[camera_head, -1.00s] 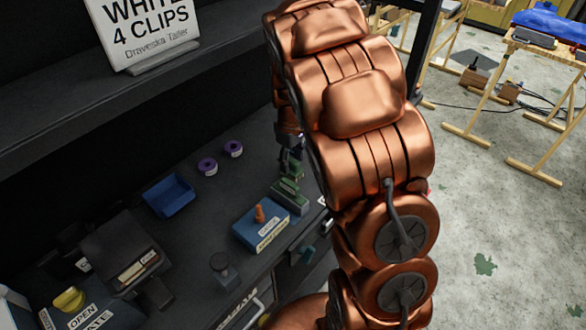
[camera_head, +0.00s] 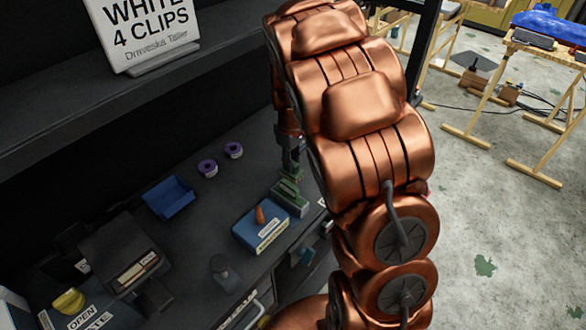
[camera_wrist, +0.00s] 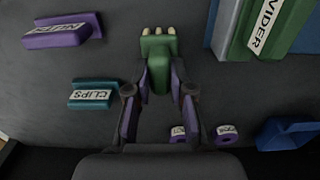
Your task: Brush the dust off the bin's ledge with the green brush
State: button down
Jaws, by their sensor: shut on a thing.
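My gripper (camera_wrist: 158,75) is shut on the green brush (camera_wrist: 157,48) in the wrist view. The brush's pale bristles point away from the gripper, over the dark worktop. In the head view the brush (camera_head: 291,172) shows small beside my arm, which hides most of the gripper. A blue open bin (camera_head: 168,197) stands on the worktop to the left; it also shows at the lower right of the wrist view (camera_wrist: 288,135). The brush is apart from this bin. I cannot make out dust or tell which edge is the ledge.
A green block (camera_head: 290,198) and a blue block with an orange knob (camera_head: 260,232) stand near the front edge. Two purple rolls (camera_head: 208,167) lie behind. A teal clips box (camera_wrist: 95,94) and purple nuts box (camera_wrist: 62,30) show in the wrist view. A shelf (camera_head: 120,85) overhangs.

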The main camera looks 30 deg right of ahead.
jog(key=shift+r, duration=0.1)
jog(key=shift+r, duration=2.95)
